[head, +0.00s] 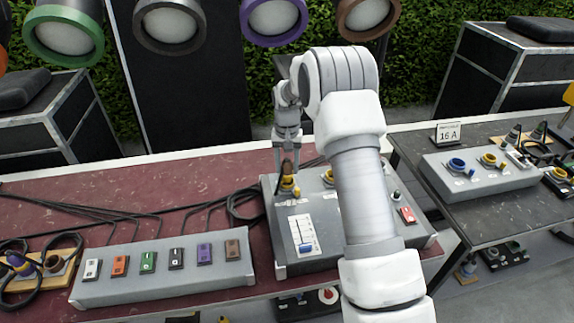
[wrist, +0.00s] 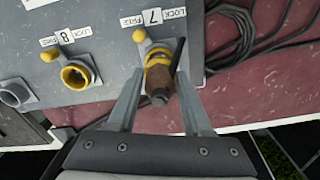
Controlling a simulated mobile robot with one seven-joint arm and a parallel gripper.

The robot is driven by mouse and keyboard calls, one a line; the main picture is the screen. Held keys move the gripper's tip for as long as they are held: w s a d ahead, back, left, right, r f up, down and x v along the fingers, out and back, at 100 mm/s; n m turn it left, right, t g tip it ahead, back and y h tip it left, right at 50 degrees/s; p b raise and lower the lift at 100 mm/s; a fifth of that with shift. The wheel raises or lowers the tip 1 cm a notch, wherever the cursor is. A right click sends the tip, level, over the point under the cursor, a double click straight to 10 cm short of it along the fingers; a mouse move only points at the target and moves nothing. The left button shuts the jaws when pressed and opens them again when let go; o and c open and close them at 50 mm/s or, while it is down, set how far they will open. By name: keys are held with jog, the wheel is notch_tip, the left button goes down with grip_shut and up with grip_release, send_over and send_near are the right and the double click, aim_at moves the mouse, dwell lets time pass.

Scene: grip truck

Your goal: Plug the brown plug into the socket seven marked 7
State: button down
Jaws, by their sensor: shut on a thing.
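The brown plug (wrist: 159,77) is between the two fingers of my gripper (wrist: 160,84), which is shut on it. The plug's nose is at the yellow-ringed socket seven (wrist: 157,50), beside the label marked 7 (wrist: 152,17). The plug covers most of this socket, and I cannot tell how deep it sits.
Socket eight (wrist: 76,74), open and yellow-ringed, is beside socket seven. Black cables (head: 120,215) lie on the red table. A grey switch panel (head: 165,277) is at front left. Another socket box (head: 478,178) stands on the right table, next to a 16 A sign (head: 448,133).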

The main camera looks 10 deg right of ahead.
jog(key=shift+f+b, duration=0.8)
jog(key=shift+f, duration=0.45)
jog(key=shift+c, duration=1.2)
grip_release()
jog(key=shift+o, duration=0.2)
jog(key=shift+o, duration=1)
jog(key=shift+r, duration=0.15)
jog(key=shift+r+p, duration=1.4)
jog(key=shift+r, duration=1)
